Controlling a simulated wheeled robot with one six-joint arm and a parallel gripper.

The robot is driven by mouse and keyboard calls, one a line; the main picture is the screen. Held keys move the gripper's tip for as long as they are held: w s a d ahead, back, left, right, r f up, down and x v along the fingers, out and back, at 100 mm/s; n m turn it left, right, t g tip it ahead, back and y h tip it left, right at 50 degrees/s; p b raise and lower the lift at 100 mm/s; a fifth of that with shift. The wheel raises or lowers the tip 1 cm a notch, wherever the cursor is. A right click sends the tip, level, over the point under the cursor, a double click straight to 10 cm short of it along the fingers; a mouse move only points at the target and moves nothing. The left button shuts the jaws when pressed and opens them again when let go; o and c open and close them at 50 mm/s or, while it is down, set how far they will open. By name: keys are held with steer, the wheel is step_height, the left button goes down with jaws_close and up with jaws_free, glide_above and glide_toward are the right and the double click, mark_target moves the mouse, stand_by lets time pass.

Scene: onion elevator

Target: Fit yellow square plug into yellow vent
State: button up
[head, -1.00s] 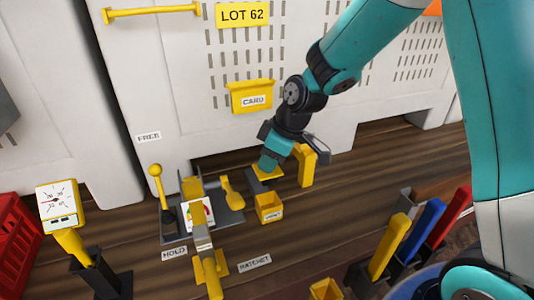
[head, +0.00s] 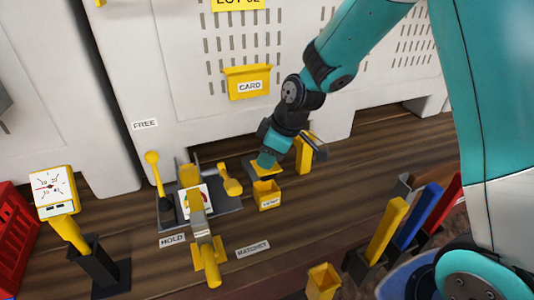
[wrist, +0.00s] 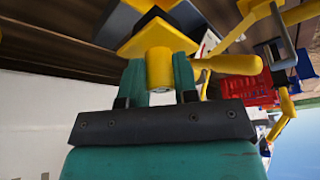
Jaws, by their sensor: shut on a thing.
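My gripper (head: 266,159) points down behind the yellow vent box (head: 267,198), whose small label seems to read VENT. In the wrist view my gripper (wrist: 158,72) has its two green fingers shut on the round yellow stem of the yellow square plug (wrist: 160,36). The plug's flat square plate lies beyond the fingertips. In the head view the plate (head: 261,169) shows just under the gripper, close behind the vent box's rim. Whether it touches the box or the dark support beside it cannot be told. The plug's far side is hidden.
A yellow-topped lever (head: 310,142) stands close right of my gripper. Blue (head: 421,222) and red handles stand at the right. The white panel wall rises behind.

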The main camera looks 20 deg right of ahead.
mark_target(268, 175)
steer(key=shift+f+b, duration=2.4)
steer(key=shift+f, duration=0.75)
steer(key=o, duration=1)
steer(key=shift+r, duration=0.1)
steer(key=b+v, duration=0.3)
steer(key=v, duration=1.4)
steer(key=s+a+f+m+g, duration=0.1)
steer(key=s+a, duration=0.2)
steer(key=s, duration=0.3)
steer(key=s+a+f+m+g, duration=0.1)
steer(key=s+a, duration=0.3)
steer(key=s, duration=0.3)
steer(key=s+a+f+m, duration=0.1)
steer(key=s+a, duration=0.2)
steer(key=s, duration=0.4)
steer(key=shift+s+a+f+m+g, duration=0.25)
steer(key=shift+a+f+m+g, duration=0.05)
steer(key=shift+f+m+g, duration=0.1)
